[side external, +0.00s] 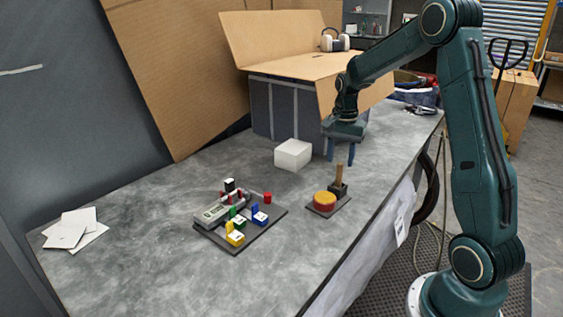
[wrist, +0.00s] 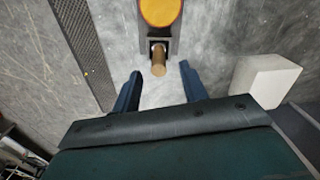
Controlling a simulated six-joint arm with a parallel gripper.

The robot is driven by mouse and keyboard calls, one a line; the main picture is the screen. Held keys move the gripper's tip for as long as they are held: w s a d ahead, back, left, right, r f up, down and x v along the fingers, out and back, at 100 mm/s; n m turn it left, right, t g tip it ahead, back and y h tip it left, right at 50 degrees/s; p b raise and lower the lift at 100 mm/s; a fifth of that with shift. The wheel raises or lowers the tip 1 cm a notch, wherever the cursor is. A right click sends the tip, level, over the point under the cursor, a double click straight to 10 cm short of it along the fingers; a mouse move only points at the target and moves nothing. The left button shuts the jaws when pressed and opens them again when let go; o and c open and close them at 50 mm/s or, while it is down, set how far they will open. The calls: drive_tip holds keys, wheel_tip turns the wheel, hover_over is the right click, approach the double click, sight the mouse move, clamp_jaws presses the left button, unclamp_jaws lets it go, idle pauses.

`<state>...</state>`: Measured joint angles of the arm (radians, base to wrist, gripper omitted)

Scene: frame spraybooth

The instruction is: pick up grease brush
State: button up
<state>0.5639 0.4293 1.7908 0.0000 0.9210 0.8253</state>
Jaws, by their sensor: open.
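The grease brush (side external: 339,177) stands upright with its wooden handle up and its dark lower end on a small dark tray (side external: 341,203). A round orange-yellow tin with a red side (side external: 324,201) sits beside it on the same tray. In the wrist view the brush handle (wrist: 158,60) points toward the camera, with the tin (wrist: 160,12) beyond it at the top edge. My gripper (side external: 340,157) is open and empty, pointing down above and behind the brush. In the wrist view its two blue fingers (wrist: 158,82) are spread either side of the handle's line, short of it.
A white block (side external: 293,155) stands left of my gripper. A board with coloured blocks and a grey device (side external: 213,215) lies front left. White papers (side external: 75,229) lie far left. A large cardboard box (side external: 290,66) stands behind. The table's front edge (side external: 370,227) runs close by the tray.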

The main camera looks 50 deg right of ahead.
sight(340, 163)
drive_tip(key=shift+s+f, duration=0.1)
drive_tip(key=shift+f, duration=2.5)
clamp_jaws()
